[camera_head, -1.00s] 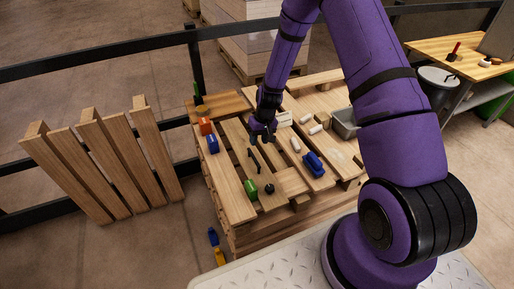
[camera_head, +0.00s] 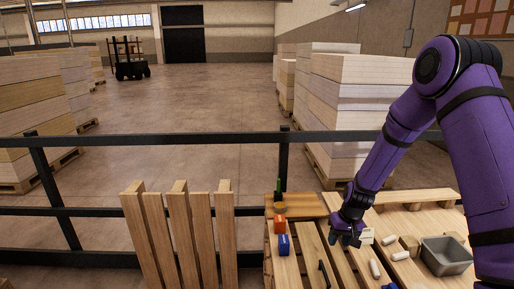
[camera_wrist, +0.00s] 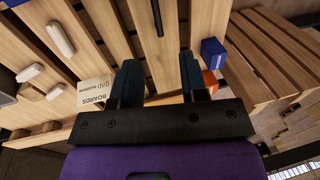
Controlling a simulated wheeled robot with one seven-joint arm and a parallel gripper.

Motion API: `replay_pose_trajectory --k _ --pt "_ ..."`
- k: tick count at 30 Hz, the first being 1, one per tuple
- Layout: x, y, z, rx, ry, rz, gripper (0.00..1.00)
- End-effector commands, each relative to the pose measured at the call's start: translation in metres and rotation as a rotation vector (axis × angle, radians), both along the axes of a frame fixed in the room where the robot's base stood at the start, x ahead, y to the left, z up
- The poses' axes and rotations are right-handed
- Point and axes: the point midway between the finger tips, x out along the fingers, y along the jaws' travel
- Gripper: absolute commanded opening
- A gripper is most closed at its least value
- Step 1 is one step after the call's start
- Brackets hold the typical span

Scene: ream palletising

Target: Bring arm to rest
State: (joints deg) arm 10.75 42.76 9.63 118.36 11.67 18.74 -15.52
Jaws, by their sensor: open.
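My gripper (camera_head: 347,238) hangs from my purple arm over the slatted wooden pallet stack (camera_head: 312,250) in the head view. In the wrist view its two dark fingers (camera_wrist: 160,82) stand apart with nothing between them, over the pallet boards. A small white card (camera_head: 367,236) lies just right of the gripper; in the wrist view the card (camera_wrist: 95,91) reads "BOARDS" and sits beside one finger. Whether the fingers touch the boards cannot be told.
An orange block (camera_head: 279,226), a blue block (camera_head: 284,245), white cylinders (camera_head: 375,268) and a grey tray (camera_head: 446,255) lie on the pallet. A black railing (camera_head: 200,141) runs behind. A loose pallet (camera_head: 184,235) leans at left. Tall stacks (camera_head: 352,105) stand beyond.

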Motion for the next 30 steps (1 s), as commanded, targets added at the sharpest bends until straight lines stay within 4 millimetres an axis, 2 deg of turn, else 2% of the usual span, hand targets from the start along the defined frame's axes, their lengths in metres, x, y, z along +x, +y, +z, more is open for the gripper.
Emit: replay_pose_trajectory --k 1,3,8,15,24,30 --pt "0.0 0.0 0.022 -0.009 -0.018 0.006 0.4" --pt "-0.002 0.0 0.048 -0.02 -0.035 0.012 0.4" --pt "-0.013 0.0 0.106 -0.044 -0.072 0.018 0.4" --pt "-0.041 0.001 0.186 -0.078 -0.128 0.024 0.4" --pt "-0.093 0.003 0.271 -0.115 -0.199 0.018 0.4" --pt "-0.135 0.003 0.317 -0.137 -0.248 0.01 0.4"
